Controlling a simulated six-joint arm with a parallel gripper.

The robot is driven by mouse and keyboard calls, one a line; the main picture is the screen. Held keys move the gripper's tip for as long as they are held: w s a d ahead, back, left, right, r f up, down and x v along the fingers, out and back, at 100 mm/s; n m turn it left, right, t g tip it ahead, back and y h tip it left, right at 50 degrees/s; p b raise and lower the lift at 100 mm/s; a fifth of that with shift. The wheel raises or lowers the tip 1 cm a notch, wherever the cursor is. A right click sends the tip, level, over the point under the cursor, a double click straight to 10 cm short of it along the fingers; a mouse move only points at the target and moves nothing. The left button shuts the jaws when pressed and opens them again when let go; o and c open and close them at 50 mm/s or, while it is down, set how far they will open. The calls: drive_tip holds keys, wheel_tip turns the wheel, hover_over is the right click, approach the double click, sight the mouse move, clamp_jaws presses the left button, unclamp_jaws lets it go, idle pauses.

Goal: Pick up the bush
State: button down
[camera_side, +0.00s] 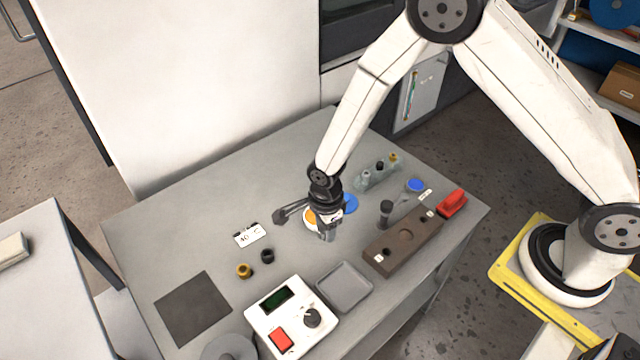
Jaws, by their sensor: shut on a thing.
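My gripper (327,236) points down over the middle of the table, just in front of an orange disc and a blue disc. It is shut on a small part that its jaws mostly hide, so I cannot tell whether that is the bush. A small brass-coloured ring-like piece (244,270) and a small black one (267,256) stand apart from it on the table at left. Either looks like a bush.
The orange disc (309,217) and blue disc (350,204) lie close to my gripper. A dark mat (193,308) lies clear at left.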

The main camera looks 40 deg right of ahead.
drive_tip(key=shift+s+d+r, duration=0.15)
drive_tip(key=shift+s+r, duration=0.1)
drive_tip(key=shift+s, duration=0.3)
drive_tip(key=shift+s+d+r, duration=0.1)
drive_tip(key=shift+s+r, duration=0.15)
drive_tip(key=shift+s, duration=0.3)
drive_tip(key=c, duration=1.1)
unclamp_jaws()
clamp_jaws()
drive_tip(key=shift+w+d+f, duration=0.15)
drive_tip(key=shift+w, duration=0.25)
drive_tip(key=shift+w+d+f, duration=0.1)
drive_tip(key=shift+w, duration=0.25)
drive_tip(key=shift+w+d+f, duration=0.5)
drive_tip(key=shift+w+d, duration=0.5)
drive_tip(key=shift+w, duration=0.9)
drive_tip(key=shift+w+d+f, duration=0.45)
drive_tip(key=shift+w+d, duration=0.5)
drive_tip(key=shift+w, duration=1)
drive_tip(key=shift+w+d+f, duration=0.5)
drive_tip(key=shift+w+d, duration=0.5)
drive_tip(key=shift+w, duration=0.9)
